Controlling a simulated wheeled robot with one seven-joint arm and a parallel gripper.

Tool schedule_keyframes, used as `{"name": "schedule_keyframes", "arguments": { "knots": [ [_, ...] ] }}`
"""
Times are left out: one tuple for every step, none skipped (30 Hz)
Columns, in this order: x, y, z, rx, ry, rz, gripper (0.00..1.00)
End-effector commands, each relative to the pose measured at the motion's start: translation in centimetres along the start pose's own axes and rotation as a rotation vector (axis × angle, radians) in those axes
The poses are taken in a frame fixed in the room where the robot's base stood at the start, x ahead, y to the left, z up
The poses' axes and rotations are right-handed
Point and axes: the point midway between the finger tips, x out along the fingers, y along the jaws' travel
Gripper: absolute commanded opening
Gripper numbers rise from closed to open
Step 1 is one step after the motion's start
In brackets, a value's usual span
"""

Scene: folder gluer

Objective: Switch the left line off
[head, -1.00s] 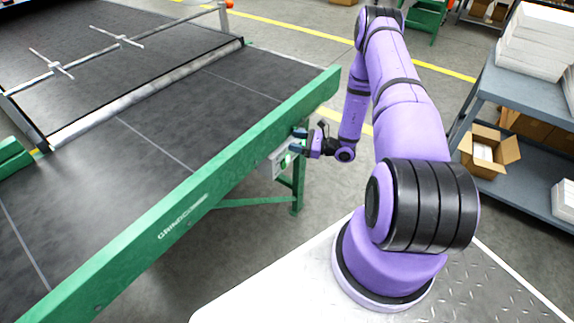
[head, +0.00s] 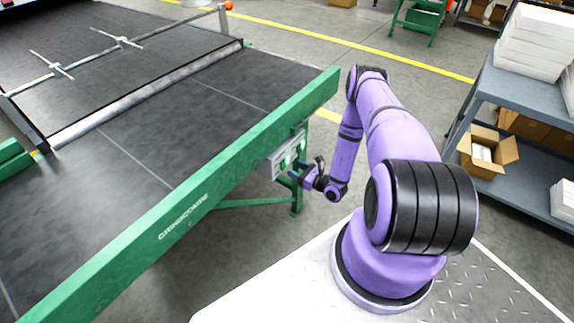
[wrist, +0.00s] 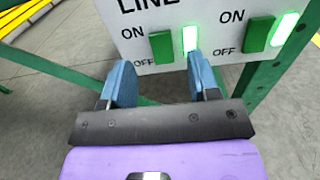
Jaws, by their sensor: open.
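A white switch panel (head: 284,160) hangs under the green side rail of the conveyor. In the wrist view the panel (wrist: 118,30) carries the word "LINE", partly cut off. Its left green switch (wrist: 162,46) has ON and OFF labels and a lit green lamp (wrist: 190,38) beside it. A second green switch (wrist: 258,34) with a lit lamp (wrist: 284,28) is to its right. My gripper (wrist: 160,64) is open and empty, its blue fingers below and either side of the left switch; contact cannot be told. The gripper (head: 298,174) is just below and right of the panel in the head view.
The green side rail (head: 200,195) of the dark conveyor belt (head: 110,180) runs above the panel. A green support leg (head: 297,195) stands close behind my gripper. Grey shelving (head: 540,130) with boxes is at the right. The floor between is open.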

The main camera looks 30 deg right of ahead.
Motion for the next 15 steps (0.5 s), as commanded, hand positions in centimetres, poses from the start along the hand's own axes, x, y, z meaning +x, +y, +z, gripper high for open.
{"name": "schedule_keyframes", "arguments": {
  "knots": [
    [1.0, 0.0, 0.0, -0.001, -0.002, 0.002, 0.55],
    [1.5, 0.1, 0.0, -0.001, -0.002, 0.003, 0.55],
    [2.1, 0.1, 0.1, -0.001, -0.002, 0.002, 0.55],
    [2.5, 0.0, 0.1, -0.002, -0.002, 0.002, 0.55],
    [2.9, 0.0, 0.0, -0.002, -0.001, 0.002, 0.55],
    [3.4, 0.0, 0.0, -0.001, 0.000, 0.003, 0.55],
    [3.7, 0.0, 0.0, -0.001, 0.000, 0.002, 0.55],
    [4.0, 0.0, 0.0, 0.000, 0.000, 0.001, 0.55],
    [4.3, 0.0, 0.0, 0.000, 0.000, 0.001, 0.55],
    [4.5, 0.0, 0.0, -0.001, 0.000, 0.001, 0.55],
    [4.7, 0.0, 0.0, -0.001, 0.000, 0.001, 0.55],
    [4.8, 0.0, 0.0, -0.001, 0.000, 0.001, 0.55],
    [4.9, 0.0, 0.0, 0.000, 0.000, 0.001, 0.55],
    [5.0, 0.0, 0.0, 0.000, 0.000, 0.001, 0.55],
    [5.0, 0.0, 0.0, 0.000, 0.000, 0.001, 0.55]
  ]
}}
